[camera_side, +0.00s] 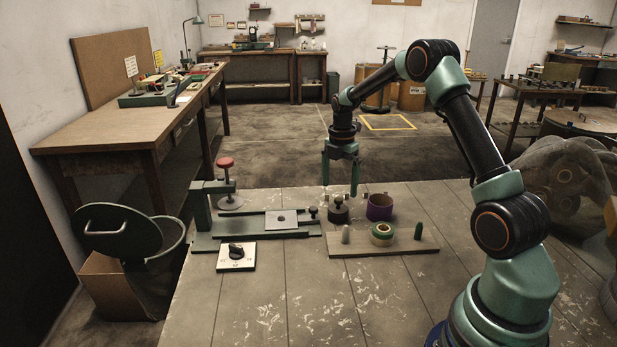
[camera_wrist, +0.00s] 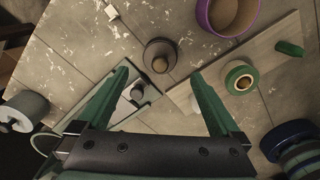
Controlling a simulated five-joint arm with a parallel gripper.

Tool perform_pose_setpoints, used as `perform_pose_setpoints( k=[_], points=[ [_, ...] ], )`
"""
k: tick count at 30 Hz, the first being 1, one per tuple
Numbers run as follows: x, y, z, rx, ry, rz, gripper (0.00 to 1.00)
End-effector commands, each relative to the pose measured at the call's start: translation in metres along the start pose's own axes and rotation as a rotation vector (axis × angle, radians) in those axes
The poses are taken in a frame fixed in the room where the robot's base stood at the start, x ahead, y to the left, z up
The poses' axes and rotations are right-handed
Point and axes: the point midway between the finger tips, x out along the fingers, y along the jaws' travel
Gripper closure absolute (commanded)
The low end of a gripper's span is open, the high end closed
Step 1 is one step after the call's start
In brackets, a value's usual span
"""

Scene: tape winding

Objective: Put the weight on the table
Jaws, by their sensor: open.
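The weight (camera_side: 338,214) is a dark grey cylinder with a small brass-coloured knob on top. It stands upright on the table (camera_side: 330,300), behind the wooden board. In the wrist view the weight (camera_wrist: 160,52) shows just beyond and between my fingertips. My gripper (camera_side: 340,188) is open and empty, pointing down above the weight. Its two green fingers (camera_wrist: 160,76) are spread wide in the wrist view, with nothing between them. I see no contact between fingers and weight.
The wooden board (camera_side: 345,246) carries a green-and-white tape roll (camera_side: 382,234) and pegs. The table's front is clear.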

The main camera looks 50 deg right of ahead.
Motion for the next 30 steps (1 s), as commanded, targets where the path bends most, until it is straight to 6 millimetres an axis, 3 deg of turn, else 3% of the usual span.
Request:
perform_pose_setpoints(
  k=[3, 10, 14, 20, 24, 30],
  points=[
    [-0.022, 0.001, 0.000, 0.000, -0.002, 0.004, 0.00],
    [-0.042, 0.001, -0.001, 0.004, -0.002, 0.003, 0.00],
    [-0.060, 0.000, -0.014, 0.066, -0.011, 0.024, 0.00],
    [-0.110, -0.013, -0.065, 0.332, -0.024, 0.114, 0.00],
    [-0.140, -0.033, -0.105, 0.556, -0.004, 0.188, 0.00],
    [-0.167, -0.071, -0.157, 0.871, 0.070, 0.288, 0.00]
  ],
)
